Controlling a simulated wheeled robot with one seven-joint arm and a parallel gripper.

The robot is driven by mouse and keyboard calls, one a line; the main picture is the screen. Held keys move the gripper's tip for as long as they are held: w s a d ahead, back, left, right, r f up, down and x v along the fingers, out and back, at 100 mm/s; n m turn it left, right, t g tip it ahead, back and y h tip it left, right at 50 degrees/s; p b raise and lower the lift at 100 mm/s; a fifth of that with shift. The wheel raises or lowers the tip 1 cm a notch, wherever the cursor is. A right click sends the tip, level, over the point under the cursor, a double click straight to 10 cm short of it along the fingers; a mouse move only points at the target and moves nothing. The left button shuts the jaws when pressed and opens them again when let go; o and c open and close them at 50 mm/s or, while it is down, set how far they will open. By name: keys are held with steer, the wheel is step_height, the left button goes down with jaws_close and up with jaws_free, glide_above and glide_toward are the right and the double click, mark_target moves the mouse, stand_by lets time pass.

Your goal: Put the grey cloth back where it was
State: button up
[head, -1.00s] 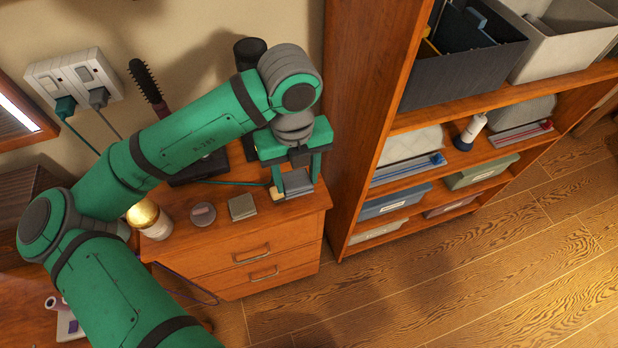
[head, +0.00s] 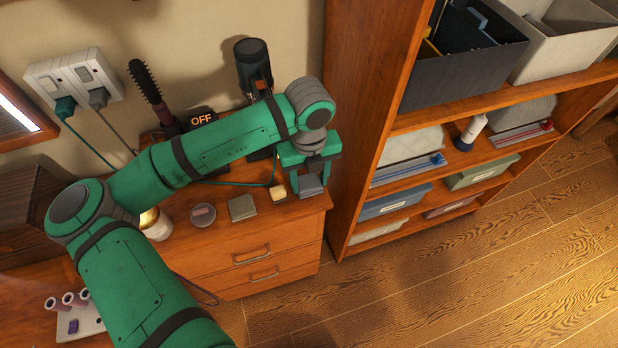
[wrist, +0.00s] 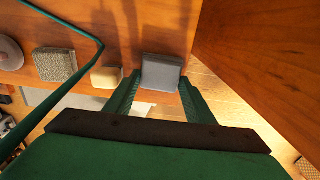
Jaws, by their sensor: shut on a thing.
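The grey cloth (head: 310,186) is a small folded square block at the right front corner of the dresser top (head: 283,226). My gripper (head: 309,189) is shut on it, with one finger at each side. In the wrist view the cloth (wrist: 162,73) sits between the fingertips of my gripper (wrist: 161,84). I cannot tell whether its underside touches the wood. A small cream block (head: 278,194) lies just left of it, apart from it.
Left along the dresser are a grey-green square (head: 242,207), a round tin (head: 203,214) and a gold-lidded jar (head: 155,223). A brush (head: 148,83), an OFF display (head: 203,119) and a dark dryer-like item (head: 253,65) stand behind. A tall shelf unit (head: 358,150) closes off the right.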

mark_target(310, 183)
steer(key=o, duration=0.9)
steer(key=shift+o, duration=0.2)
steer(key=shift+r, duration=0.15)
step_height(310, 183, up, 12)
stand_by(0.3)
